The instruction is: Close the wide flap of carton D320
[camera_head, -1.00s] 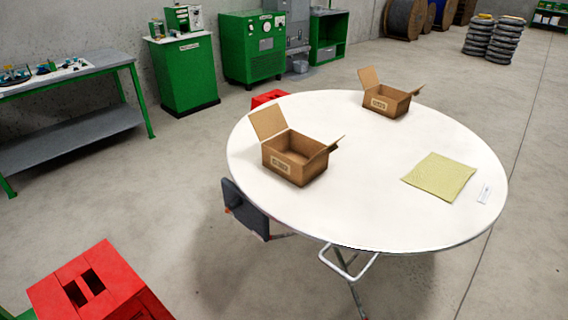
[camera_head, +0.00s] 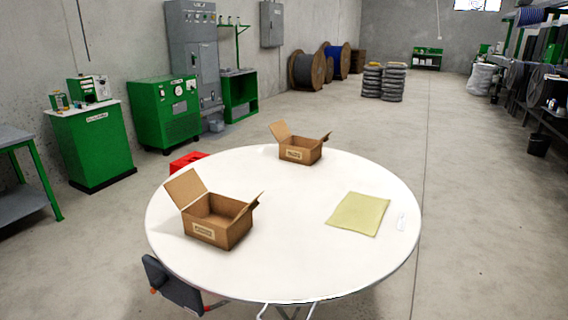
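Two open brown cartons stand on a round white table (camera_head: 290,240). The nearer carton (camera_head: 217,218) is at the table's left, with a large flap (camera_head: 186,188) raised on its left side and a smaller flap (camera_head: 252,201) tilted outward on its right. The farther carton (camera_head: 302,149) stands at the back edge, also with a raised left flap and a right flap sticking out. Each has a pale label on its front, too small to read, so I cannot tell which is D320. Neither of my grippers is in view.
A dark chair-like object (camera_head: 172,283) is at the front left edge. A red stool (camera_head: 187,162) is behind the table. Open floor lies to the right.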

